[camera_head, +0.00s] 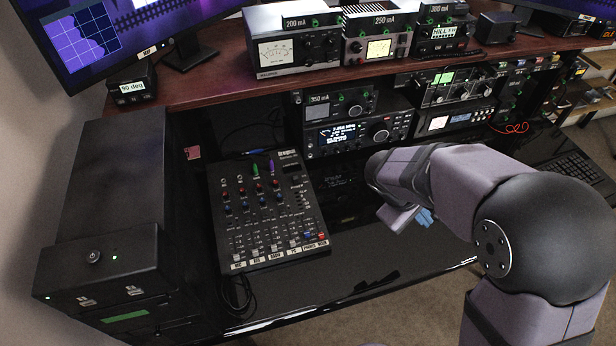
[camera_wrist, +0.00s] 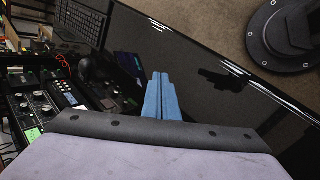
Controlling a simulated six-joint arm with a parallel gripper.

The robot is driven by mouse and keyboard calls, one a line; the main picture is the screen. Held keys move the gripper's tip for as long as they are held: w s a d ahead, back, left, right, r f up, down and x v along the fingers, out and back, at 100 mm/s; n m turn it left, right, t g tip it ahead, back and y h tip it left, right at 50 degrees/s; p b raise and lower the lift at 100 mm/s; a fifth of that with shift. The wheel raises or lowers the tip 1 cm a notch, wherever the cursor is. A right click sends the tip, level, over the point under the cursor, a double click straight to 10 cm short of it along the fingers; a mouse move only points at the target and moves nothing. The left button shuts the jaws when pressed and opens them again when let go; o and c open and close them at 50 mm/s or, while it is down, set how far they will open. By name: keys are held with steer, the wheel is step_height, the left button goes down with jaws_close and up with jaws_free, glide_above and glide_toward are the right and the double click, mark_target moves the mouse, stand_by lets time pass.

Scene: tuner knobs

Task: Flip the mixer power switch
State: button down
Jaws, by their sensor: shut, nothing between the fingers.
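The mixer (camera_head: 265,212) is a black console with rows of coloured knobs and a line of faders along its front, lying on the glossy black desk left of centre in the head view. In the wrist view my gripper's blue fingers (camera_wrist: 161,85) are together and empty, pointing over the dark desk. The mixer is not visible in the wrist view.
A black PC tower (camera_head: 105,210) stands left of the mixer. A wooden shelf (camera_head: 215,84) with radio units rises behind, and a radio with a lit display (camera_head: 345,134) sits under it. A keyboard (camera_head: 572,166) lies far right. The desk in front of the mixer (camera_head: 340,275) has free room.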

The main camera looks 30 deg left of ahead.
steer(key=a+n+t+y+b, duration=0.1)
steer(key=a+n+t+y, duration=0.4)
steer(key=a, duration=2.7)
steer(key=n+t, duration=0.2)
steer(key=n, duration=0.3)
steer(key=shift+s+a+r+n+t+y, duration=0.25)
steer(key=shift+s+r+n+t+y, duration=0.05)
steer(key=shift+s+n+t, duration=0.1)
steer(key=shift+w+f, duration=0.1)
steer(key=shift+f, duration=0.05)
steer(key=b, duration=0.3)
glide_above(294, 186)
steer(key=s+d, duration=0.1)
step_height(294, 186, down, 6)
steer(key=shift+f, duration=0.1)
steer(key=shift+w+a+f+b, duration=0.2)
steer(key=shift+f+b, duration=0.2)
steer(key=shift+b, duration=0.15)
steer(key=shift+w+a+f+b, duration=0.1)
steer(key=shift+a+f+b, duration=0.05)
steer(key=shift+f+b, duration=0.3)
steer(key=shift+w+a+f+b, duration=0.15)
steer(key=shift+f+b, duration=0.2)
steer(key=shift+b, duration=0.2)
steer(key=shift+w+a+f+b, duration=0.1)
steer(key=shift+f+b, duration=0.2)
steer(key=shift+b, duration=0.25)
steer(key=shift+r, duration=0.15)
steer(key=shift+s+d+r, duration=0.25)
steer(key=shift+r, duration=0.35)
